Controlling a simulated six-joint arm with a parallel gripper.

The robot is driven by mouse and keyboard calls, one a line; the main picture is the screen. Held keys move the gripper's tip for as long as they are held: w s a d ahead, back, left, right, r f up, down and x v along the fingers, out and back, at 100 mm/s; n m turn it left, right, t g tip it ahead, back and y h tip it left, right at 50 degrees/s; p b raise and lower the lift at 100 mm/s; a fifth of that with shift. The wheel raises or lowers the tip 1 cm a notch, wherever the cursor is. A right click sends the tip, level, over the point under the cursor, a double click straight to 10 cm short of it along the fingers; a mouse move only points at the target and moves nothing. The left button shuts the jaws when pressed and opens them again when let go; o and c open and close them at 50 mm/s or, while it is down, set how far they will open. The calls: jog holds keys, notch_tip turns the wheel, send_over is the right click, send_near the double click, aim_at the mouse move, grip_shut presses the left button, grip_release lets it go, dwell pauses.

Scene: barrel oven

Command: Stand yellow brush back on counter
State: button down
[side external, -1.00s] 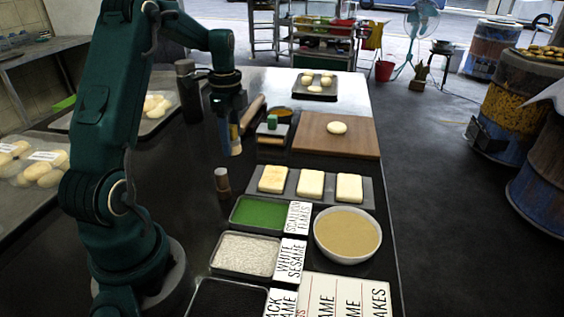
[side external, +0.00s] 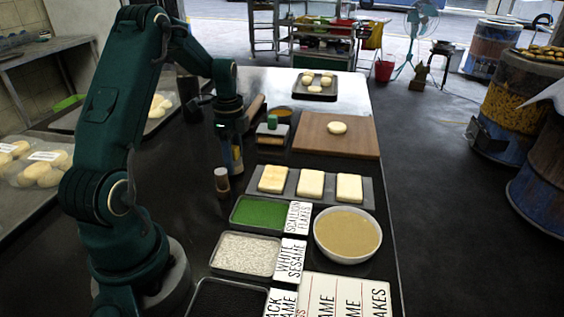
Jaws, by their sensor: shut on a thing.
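My gripper (side external: 233,143) points down over the dark counter (side external: 175,200), left of the wooden board. It is shut on the yellow brush (side external: 237,156), a narrow upright thing with a yellowish strip, mostly hidden by the fingers. The lower end of the brush is at or very near the counter top; I cannot tell whether it touches. A short brown brush-like piece with a pale band (side external: 222,180) stands upright on the counter just in front of my gripper.
A green-topped item (side external: 272,122) on a small block, a rolling pin (side external: 254,107) and the wooden board (side external: 360,148) are to the right. The dough tray (side external: 290,196), scallion tray (side external: 257,213) and batter bowl (side external: 348,232) lie in front. Counter to the left is clear.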

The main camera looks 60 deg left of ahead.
jog(key=shift+f, duration=0.6)
dwell(0.9)
jog(key=shift+c, duration=1.2)
grip_release()
